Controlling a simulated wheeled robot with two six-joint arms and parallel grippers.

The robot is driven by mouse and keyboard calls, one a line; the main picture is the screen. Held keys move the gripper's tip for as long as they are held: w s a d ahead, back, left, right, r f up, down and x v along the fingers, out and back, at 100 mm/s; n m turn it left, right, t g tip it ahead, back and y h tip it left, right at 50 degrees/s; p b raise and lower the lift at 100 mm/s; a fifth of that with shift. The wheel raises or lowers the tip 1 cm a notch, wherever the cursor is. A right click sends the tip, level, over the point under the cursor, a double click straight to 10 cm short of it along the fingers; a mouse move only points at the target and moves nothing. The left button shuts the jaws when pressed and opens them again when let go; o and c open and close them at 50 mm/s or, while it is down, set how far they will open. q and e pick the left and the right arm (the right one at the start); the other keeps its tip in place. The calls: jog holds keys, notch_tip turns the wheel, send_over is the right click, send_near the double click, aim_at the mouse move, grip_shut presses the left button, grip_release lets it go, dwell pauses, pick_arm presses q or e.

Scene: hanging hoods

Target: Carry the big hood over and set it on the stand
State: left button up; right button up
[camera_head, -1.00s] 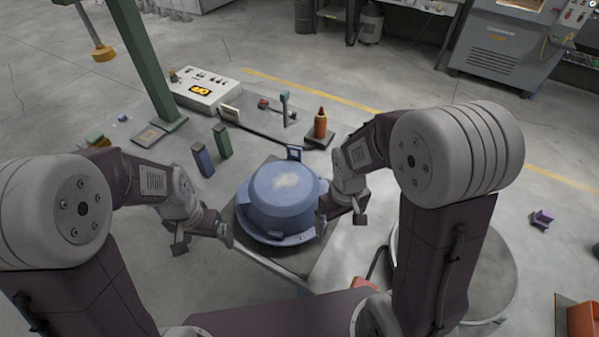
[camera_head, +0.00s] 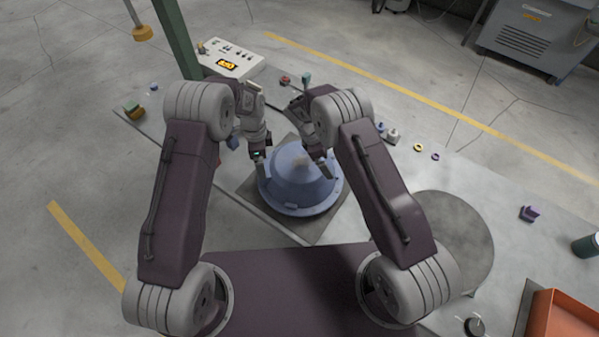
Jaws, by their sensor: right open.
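The big hood (camera_head: 296,190), a blue dome with a wide flanged rim, sits rim down on a dark square plate (camera_head: 318,229) in the middle of the head view. I cannot tell whether this plate is the stand. My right gripper (camera_head: 320,164) is open over the hood's far right side, with a finger in front of the dome. I cannot tell whether it touches. My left gripper (camera_head: 262,162) is at the hood's far left edge, and its jaw opening is unclear. Both arms reach past the hood's sides.
A control box (camera_head: 231,59) and a green post (camera_head: 176,38) stand behind the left arm. A grey round disc (camera_head: 452,235) lies right of the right arm. An orange bin (camera_head: 566,314) is at lower right, and a small purple block (camera_head: 529,213) sits on the grey surface.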

aim_at(334, 170)
pick_arm(q)
notch_tip(334, 170, down, 8)
jog(key=shift+r, duration=0.15)
pick_arm(e)
jog(key=x, duration=0.7)
jog(key=shift+d+f, duration=0.2)
jog(key=shift+f, duration=0.2)
